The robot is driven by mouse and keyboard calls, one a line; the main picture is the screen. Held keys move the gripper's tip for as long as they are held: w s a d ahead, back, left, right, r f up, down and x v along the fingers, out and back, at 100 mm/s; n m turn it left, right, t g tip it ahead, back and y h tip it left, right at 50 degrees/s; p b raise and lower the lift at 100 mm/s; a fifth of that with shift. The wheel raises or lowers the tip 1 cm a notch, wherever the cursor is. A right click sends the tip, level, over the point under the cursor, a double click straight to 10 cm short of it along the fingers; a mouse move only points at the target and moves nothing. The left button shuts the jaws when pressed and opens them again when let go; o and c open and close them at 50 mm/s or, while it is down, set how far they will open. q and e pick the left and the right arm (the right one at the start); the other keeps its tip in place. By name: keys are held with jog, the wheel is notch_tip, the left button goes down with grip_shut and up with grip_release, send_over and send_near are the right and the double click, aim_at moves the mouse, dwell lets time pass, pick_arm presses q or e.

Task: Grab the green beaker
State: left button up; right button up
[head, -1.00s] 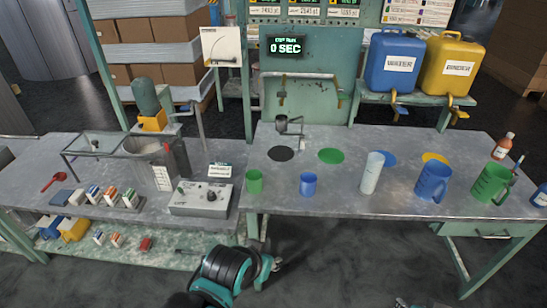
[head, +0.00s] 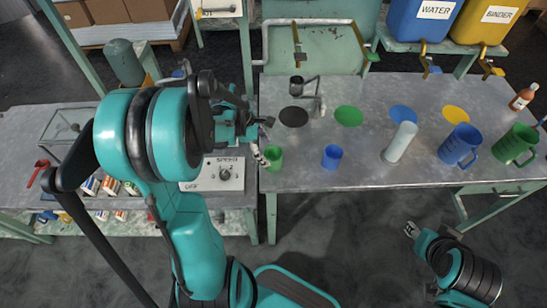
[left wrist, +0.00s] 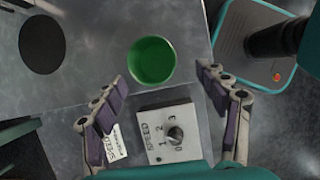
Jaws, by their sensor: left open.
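The small green beaker (head: 275,158) stands upright at the table's front edge, left of the small blue beaker. In the left wrist view I look down into the green beaker (left wrist: 152,60). My left gripper (head: 266,140) is beside its left side in the head view, partly hidden behind my arm. In the left wrist view, the left gripper's (left wrist: 160,78) fingers are spread wide and empty, with the beaker just ahead of and between the tips. I cannot tell whether either finger touches it. My right gripper (head: 411,230) is low in front of the table, too small to read.
A control box (head: 222,174) with a knob sits close left of the beaker. The small blue beaker (head: 332,156), a pale cylinder (head: 400,143), a blue jug (head: 459,145) and a green jug (head: 514,145) stand to the right. Coloured discs lie behind; a small stand (head: 307,90) is there too.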

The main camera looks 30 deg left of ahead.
pick_arm(q)
jog(key=shift+b+x, duration=0.45)
jog(key=shift+x, duration=0.7)
jog(key=b+x, duration=0.2)
jog(key=x, duration=0.1)
jog(key=b+x, duration=0.1)
jog(key=x, duration=0.1)
jog(key=shift+w+a+f, duration=0.25)
jog(key=shift+w+f, duration=0.05)
jog(key=shift+w, duration=0.15)
jog(key=shift+r, duration=0.1)
jog(key=c, duration=1.2)
